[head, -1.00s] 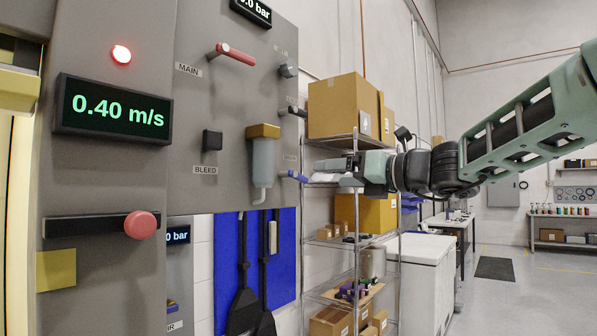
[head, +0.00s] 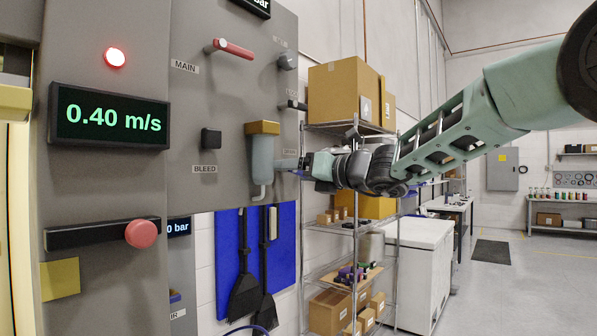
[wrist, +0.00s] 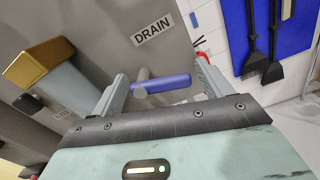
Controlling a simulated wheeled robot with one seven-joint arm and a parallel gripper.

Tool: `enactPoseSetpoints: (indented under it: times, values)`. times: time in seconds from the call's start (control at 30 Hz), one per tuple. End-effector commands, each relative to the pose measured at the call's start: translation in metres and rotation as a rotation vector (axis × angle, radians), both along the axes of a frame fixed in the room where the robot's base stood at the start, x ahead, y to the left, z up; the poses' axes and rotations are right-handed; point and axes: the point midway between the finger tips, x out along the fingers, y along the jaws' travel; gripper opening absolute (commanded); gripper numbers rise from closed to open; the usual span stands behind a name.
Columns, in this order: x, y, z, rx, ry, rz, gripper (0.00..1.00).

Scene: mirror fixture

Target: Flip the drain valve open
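The drain valve (wrist: 168,84) is a blue lever on a short grey stem, below the DRAIN label (wrist: 153,28) on the grey panel. It lies roughly level in the wrist view. My gripper (wrist: 162,72) is open, with one finger to each side of the lever and the lever between them. I cannot tell whether either finger touches it. In the head view my gripper (head: 288,164) is at the panel's right edge and hides most of the lever.
A filter bowl with a brass top (head: 262,128) is just left of my gripper. The BLEED knob (head: 211,139) and the red MAIN lever (head: 233,49) are further left. A wire shelf with boxes (head: 345,95) stands behind my arm. Open floor lies at right.

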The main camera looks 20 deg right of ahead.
Motion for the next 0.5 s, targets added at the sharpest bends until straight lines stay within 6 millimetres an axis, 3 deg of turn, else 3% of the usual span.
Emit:
enactPoseSetpoints:
  times: [0.03, 0.13, 0.5]
  values:
    - [-0.0001, -0.0001, 0.0000, 0.000, 0.000, 0.000, 0.63]
    - [-0.0001, -0.0001, 0.0001, 0.000, 0.000, 0.000, 0.38]
    - [0.0000, -0.0003, -0.0035, -0.090, -0.069, 0.000, 0.38]
